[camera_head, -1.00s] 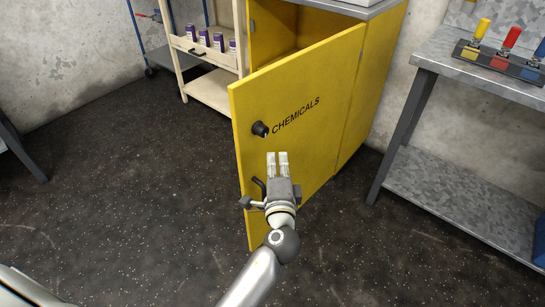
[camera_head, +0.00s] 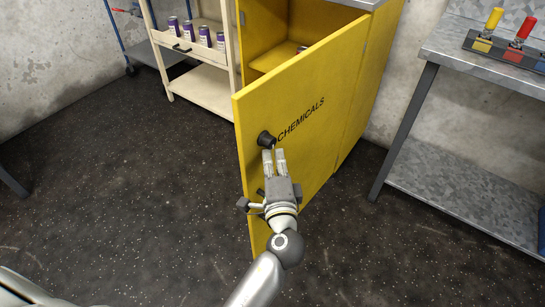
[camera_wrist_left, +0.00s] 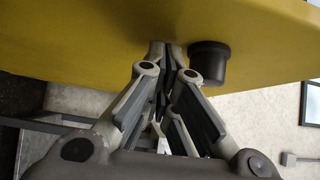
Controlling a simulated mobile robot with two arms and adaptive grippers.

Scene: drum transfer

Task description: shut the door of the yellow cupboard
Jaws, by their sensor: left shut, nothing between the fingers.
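The yellow cupboard (camera_head: 366,88) stands at the back centre in the head view. Its door (camera_head: 312,140), lettered CHEMICALS, stands ajar, and part of the inside shows above it. A black knob (camera_head: 265,138) sits on the door's outer face; it also shows in the left wrist view (camera_wrist_left: 208,62). My left gripper (camera_head: 274,156) is shut and empty, just below the knob in front of the door. In the left wrist view its fingertips (camera_wrist_left: 168,50) are at the yellow door face beside the knob; I cannot tell whether they touch. My right gripper is not in view.
A cream trolley (camera_head: 197,75) with several purple cans stands left of the cupboard. A grey metal bench (camera_head: 450,60) with coloured-handled switches is at the right. The dark floor (camera_head: 130,190) at left is clear.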

